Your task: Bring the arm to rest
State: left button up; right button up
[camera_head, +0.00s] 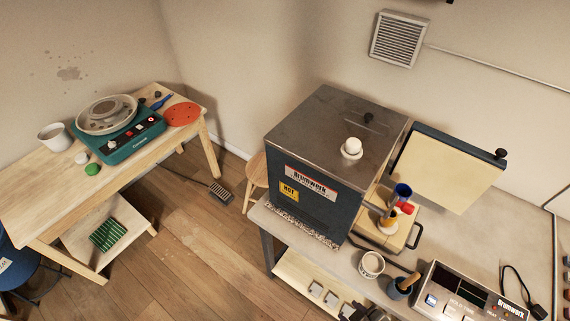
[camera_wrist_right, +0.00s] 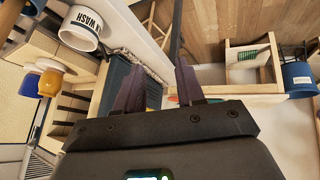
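My right gripper (camera_wrist_right: 159,82) shows in the right wrist view with its two dark fingers apart and nothing between them. In the head view a dark part of it (camera_head: 368,313) shows at the bottom edge, in front of the work table. The blue kiln (camera_head: 320,190) stands beyond it with its door open to the right; the kiln also shows behind the fingers in the wrist view. My left gripper is not in view.
A white WASH cup (camera_wrist_right: 82,28) is close to the right gripper, beside a pot with a wooden-handled tool (camera_head: 402,287). A control box (camera_head: 468,297) stands at lower right. A wooden table (camera_head: 40,196) with a teal pottery wheel (camera_head: 130,140) is at left. Open floor lies between.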

jog(key=s+d+m+g+h, duration=0.2)
jog(key=s+d+m+g, duration=0.1)
jog(key=s+d+m, duration=0.25)
notch_tip(320, 180, up, 18)
jog(key=w+a+p, duration=0.1)
jog(key=p, duration=1.6)
jog(key=shift+f, duration=0.2)
